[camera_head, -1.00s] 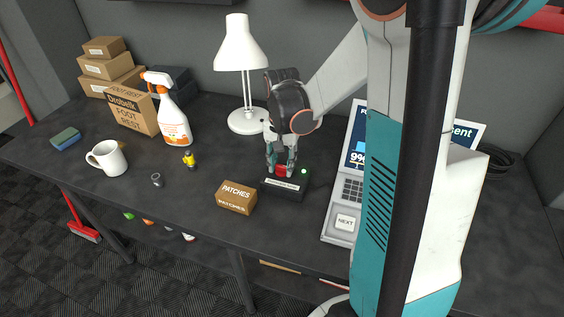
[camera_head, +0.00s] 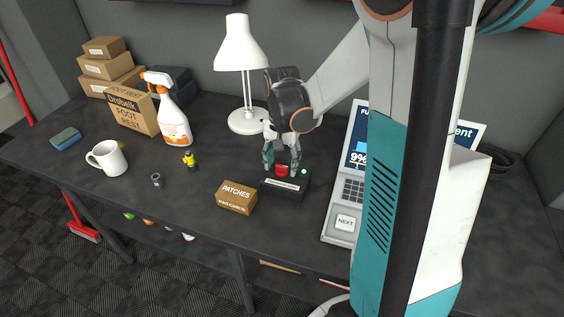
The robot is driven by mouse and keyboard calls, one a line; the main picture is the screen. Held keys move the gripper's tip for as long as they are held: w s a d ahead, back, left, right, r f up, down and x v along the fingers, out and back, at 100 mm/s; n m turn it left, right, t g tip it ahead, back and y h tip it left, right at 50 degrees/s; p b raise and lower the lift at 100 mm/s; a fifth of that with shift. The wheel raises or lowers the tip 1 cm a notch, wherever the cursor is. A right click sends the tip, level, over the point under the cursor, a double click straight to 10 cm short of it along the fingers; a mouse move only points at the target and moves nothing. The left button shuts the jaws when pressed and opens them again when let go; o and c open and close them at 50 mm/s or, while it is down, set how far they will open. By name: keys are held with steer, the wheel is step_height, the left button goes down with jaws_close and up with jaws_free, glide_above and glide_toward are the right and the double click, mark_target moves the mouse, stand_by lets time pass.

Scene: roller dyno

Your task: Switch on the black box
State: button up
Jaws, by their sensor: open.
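The black box (camera_head: 271,190) sits on the dark workbench, near its middle. It has a pale label on its front, a red switch (camera_head: 282,170) on top and a lit pale green light (camera_head: 304,172) at its right. My gripper (camera_head: 281,169) points down over the box with its fingers spread on either side of the red switch. It is open. I cannot tell whether a fingertip touches the switch.
A brown PATCHES carton (camera_head: 236,197) stands just left of the box. A console with a screen and keypad (camera_head: 345,205) is at its right. A white lamp (camera_head: 242,75) stands behind. A spray bottle (camera_head: 174,120), yellow item (camera_head: 189,160) and mug (camera_head: 107,158) are further left.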

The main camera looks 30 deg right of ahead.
mark_target(282, 166)
step_height(282, 166, up, 12)
steer(key=shift+f, duration=0.2)
stand_by(0.6)
